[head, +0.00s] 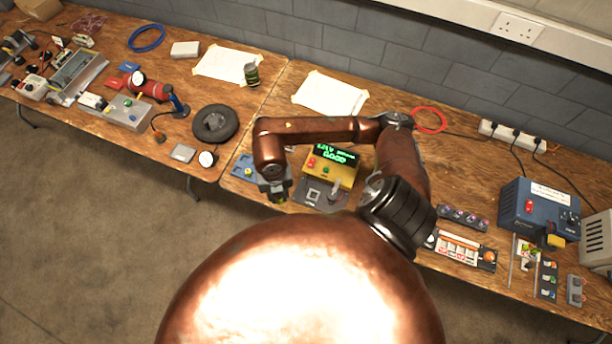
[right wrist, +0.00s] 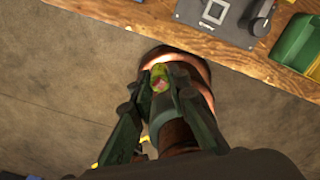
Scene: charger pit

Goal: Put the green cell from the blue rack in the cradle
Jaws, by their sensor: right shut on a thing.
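My right gripper (head: 275,192) hangs at the bench's front edge, left of the cradle. In the right wrist view its fingers (right wrist: 160,92) are shut on the green cell (right wrist: 160,76), whose yellow-green end shows between the tips. The floor is behind it in that view. The blue rack (head: 242,167) lies on the bench just behind and left of the gripper, partly covered by it. The cradle, a grey plate with a pale square frame (head: 313,196), sits to the right; it also shows at the top of the wrist view (right wrist: 214,14). My left gripper is not in view.
A yellow tester (head: 332,166) with a lit green display stands behind the cradle plate. A black lever (head: 335,188) rises beside the square frame. A black round coil (head: 214,123) lies left of the rack. My right arm spans the bench above the tester.

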